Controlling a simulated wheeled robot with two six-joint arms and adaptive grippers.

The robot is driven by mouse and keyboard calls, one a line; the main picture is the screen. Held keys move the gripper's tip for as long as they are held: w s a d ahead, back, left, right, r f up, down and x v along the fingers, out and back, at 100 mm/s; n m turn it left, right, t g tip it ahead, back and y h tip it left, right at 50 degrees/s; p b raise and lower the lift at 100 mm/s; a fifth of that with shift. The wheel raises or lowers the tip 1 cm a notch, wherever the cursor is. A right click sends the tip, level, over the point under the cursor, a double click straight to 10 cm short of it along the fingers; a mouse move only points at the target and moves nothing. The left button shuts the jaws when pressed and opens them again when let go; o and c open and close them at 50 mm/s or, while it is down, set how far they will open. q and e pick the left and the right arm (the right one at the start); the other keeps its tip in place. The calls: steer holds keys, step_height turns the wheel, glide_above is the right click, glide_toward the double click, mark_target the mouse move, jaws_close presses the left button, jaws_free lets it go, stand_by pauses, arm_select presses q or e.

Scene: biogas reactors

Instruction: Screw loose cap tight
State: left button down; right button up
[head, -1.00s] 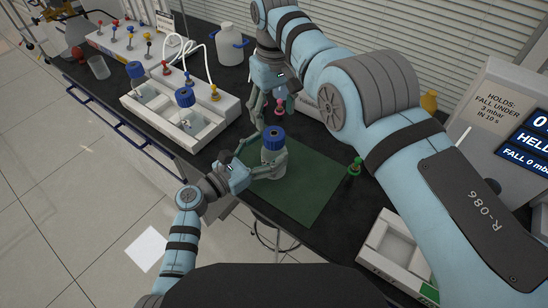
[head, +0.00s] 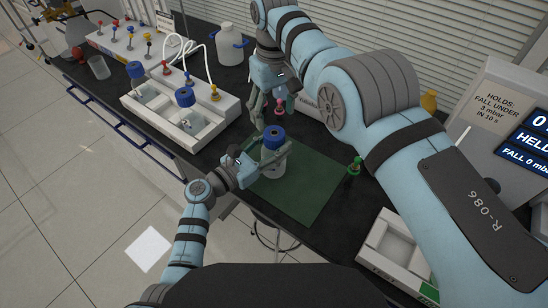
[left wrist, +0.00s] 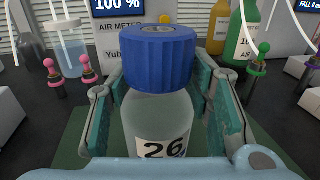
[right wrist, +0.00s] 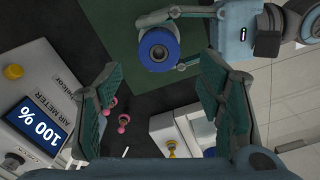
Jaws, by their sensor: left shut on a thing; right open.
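A clear bottle labelled 26 (left wrist: 158,130) stands upright on the green mat (head: 308,185). Its ribbed blue cap (head: 273,137) sits on top and looks about level; I cannot tell how tight it is. My left gripper (left wrist: 165,108) is shut on the bottle's body, one finger on each side below the cap. My right gripper (right wrist: 156,78) is open and empty, pointing down above the bottle. In the right wrist view the blue cap (right wrist: 158,48) shows beyond the fingertips, off towards the top and not between them.
A white rack (head: 225,113) with blue-capped bottles stands at the left on the black bench. A green-topped fitting (head: 354,167) stands at the mat's right edge, and pink-topped fittings (right wrist: 123,122) stand behind. A white tray (head: 390,243) lies front right.

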mark_target(275, 136)
steer(key=f, duration=0.2)
steer(key=shift+s+a+f, duration=0.2)
steer(key=shift+s+f, duration=0.05)
steer(key=shift+f, duration=0.05)
steer(key=shift+w+r, duration=0.2)
steer(key=shift+r, duration=0.1)
arm_select(q)
steer(key=shift+f, duration=0.1)
arm_select(e)
steer(key=shift+w+d+r, duration=0.1)
steer(key=shift+d+r, duration=0.1)
steer(key=shift+r, duration=0.5)
steer(key=shift+s+d+r, duration=0.2)
steer(key=shift+d+r, duration=0.05)
steer(key=shift+r, duration=0.1)
steer(key=shift+f, duration=0.15)
arm_select(q)
steer(key=shift+s+f, duration=0.1)
arm_select(e)
step_height(275, 136, down, 8)
steer(key=shift+a+r, duration=0.1)
steer(key=shift+c, duration=0.3)
